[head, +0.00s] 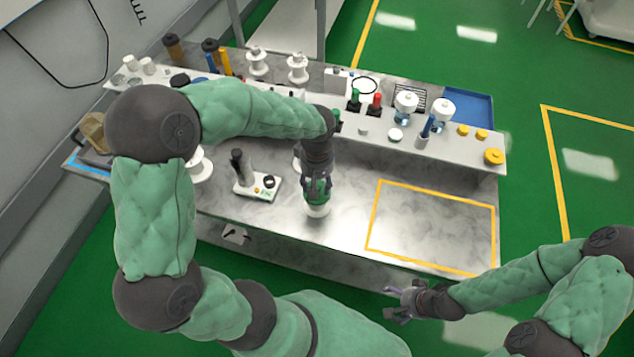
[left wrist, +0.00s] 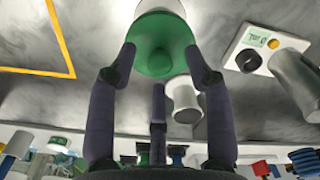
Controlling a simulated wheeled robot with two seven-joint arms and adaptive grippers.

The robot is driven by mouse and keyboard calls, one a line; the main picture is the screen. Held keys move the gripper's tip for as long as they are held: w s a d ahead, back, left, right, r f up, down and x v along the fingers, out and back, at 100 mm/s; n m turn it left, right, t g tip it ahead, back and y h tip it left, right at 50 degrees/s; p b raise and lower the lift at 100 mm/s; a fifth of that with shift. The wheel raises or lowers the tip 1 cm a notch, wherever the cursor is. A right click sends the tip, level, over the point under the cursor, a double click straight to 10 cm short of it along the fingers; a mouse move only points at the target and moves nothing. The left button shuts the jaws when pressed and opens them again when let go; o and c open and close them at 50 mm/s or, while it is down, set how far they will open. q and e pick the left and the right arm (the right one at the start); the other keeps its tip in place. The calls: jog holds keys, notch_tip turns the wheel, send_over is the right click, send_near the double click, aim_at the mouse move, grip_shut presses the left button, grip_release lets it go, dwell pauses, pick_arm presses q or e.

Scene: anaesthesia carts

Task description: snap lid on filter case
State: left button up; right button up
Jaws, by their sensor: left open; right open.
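A white round piece (head: 317,211) with a green top (head: 319,184) stands on the marble worktop; I take it to be the filter case with its lid. In the left wrist view the green top (left wrist: 163,60) lies at the fingertips, with the white part (left wrist: 160,6) beyond. My left gripper (head: 318,195) points down over it, open, with its fingers around or beside the green top; contact cannot be told. My right gripper (head: 402,299) is open and empty, off the worktop's front edge. Part of the case is hidden by the fingers.
A white cylinder (left wrist: 183,98) stands close by the green top. A small white device (head: 258,187) is left of the left gripper. A yellow outlined area (head: 430,228) on the right is empty. A raised shelf (head: 455,151) with bottles and caps runs behind.

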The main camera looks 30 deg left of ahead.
pick_arm(q)
notch_tip(320, 180, up, 11)
dwell(0.4)
pick_arm(e)
jog(key=shift+s, duration=0.1)
dwell(0.4)
